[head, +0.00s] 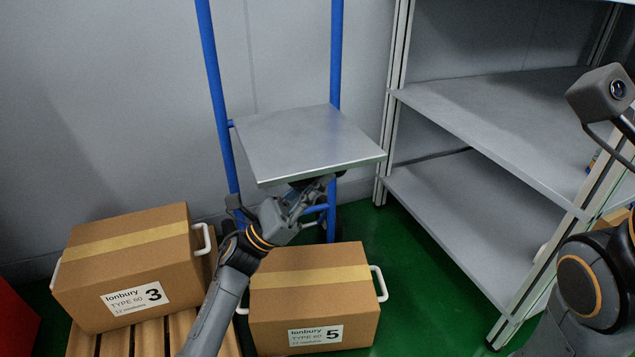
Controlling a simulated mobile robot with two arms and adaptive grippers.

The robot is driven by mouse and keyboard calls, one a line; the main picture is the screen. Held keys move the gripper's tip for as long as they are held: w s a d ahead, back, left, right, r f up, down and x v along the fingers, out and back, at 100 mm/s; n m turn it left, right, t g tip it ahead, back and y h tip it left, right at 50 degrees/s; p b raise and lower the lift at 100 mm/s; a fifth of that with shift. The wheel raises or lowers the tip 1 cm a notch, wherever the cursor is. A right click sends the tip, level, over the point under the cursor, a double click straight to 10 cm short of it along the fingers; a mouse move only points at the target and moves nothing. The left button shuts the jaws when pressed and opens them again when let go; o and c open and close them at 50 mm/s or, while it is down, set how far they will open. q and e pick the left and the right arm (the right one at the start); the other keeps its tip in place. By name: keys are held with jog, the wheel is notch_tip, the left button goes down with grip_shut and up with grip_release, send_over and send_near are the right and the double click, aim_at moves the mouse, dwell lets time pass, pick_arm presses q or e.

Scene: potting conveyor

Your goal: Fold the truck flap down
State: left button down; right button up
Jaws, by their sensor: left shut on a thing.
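The truck (211,70) has blue upright tubes and stands against the back wall. Its flap (305,140), a grey metal plate, sticks out toward me from the uprights, close to level, with its front edge slightly low. My left gripper (312,187) is at the underside of the flap near its front edge and is shut on the flap. The fingertips are partly hidden under the plate. Part of a wheel shows behind the gripper. My right gripper is out of view; only part of my right arm shows at the right edge.
A carton marked 3 (125,262) sits on a wooden pallet (150,340) at the left. A carton marked 5 (310,300) stands below the flap, close to my left arm. Grey shelving (480,110) fills the right. Green floor (420,290) is clear between carton and shelving.

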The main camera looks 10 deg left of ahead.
pick_arm(q)
jog(key=shift+f+t, duration=0.3)
jog(key=c, duration=1.4)
grip_release()
jog(key=shift+a, duration=0.15)
jog(key=v, duration=1.2)
jog(key=shift+a+r, duration=0.1)
jog(key=shift+r, duration=0.05)
